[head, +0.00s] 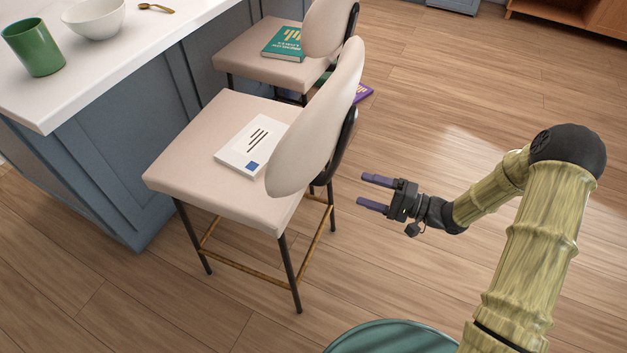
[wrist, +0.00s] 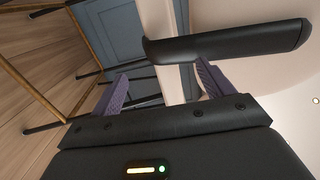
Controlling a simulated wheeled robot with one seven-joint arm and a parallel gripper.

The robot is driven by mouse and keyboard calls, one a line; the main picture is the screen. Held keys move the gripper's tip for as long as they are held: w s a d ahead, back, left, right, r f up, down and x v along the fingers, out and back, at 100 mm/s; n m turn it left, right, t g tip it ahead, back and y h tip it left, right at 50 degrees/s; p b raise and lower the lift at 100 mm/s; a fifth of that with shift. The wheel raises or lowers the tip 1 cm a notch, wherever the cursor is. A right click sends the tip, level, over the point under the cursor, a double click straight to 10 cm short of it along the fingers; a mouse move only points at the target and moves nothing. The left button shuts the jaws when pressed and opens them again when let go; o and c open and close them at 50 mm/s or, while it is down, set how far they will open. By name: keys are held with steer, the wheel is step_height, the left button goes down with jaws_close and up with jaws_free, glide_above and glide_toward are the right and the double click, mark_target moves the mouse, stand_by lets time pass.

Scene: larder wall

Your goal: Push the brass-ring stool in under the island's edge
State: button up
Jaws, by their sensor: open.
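The brass-ring stool (head: 205,150) is the nearer stool, with a pale beige seat, black legs and a brass foot ring (head: 245,268). Its rounded backrest (head: 315,125) faces my arm, and a white book (head: 250,147) lies on its seat. The seat's front edge stands apart from the island (head: 110,165), short of its white top's edge (head: 45,128). My gripper (head: 368,190) is open and empty, just right of the backrest, fingers pointing at it. In the wrist view, the stool's black back support (wrist: 230,42) crosses before the open fingers (wrist: 160,85); brass rails (wrist: 35,100) show at left.
A second beige stool (head: 240,48) stands behind, with a teal book (head: 284,43) on it. A purple book (head: 363,93) is beyond the near backrest. The counter holds a green cup (head: 35,48), a white bowl (head: 94,18) and a spoon (head: 156,8).

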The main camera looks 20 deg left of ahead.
steer(key=shift+r, duration=0.1)
steer(key=a+b, duration=0.1)
steer(key=a, duration=1.5)
steer(key=shift+w+a+b, duration=0.1)
steer(key=shift+b, duration=0.3)
jaws_close()
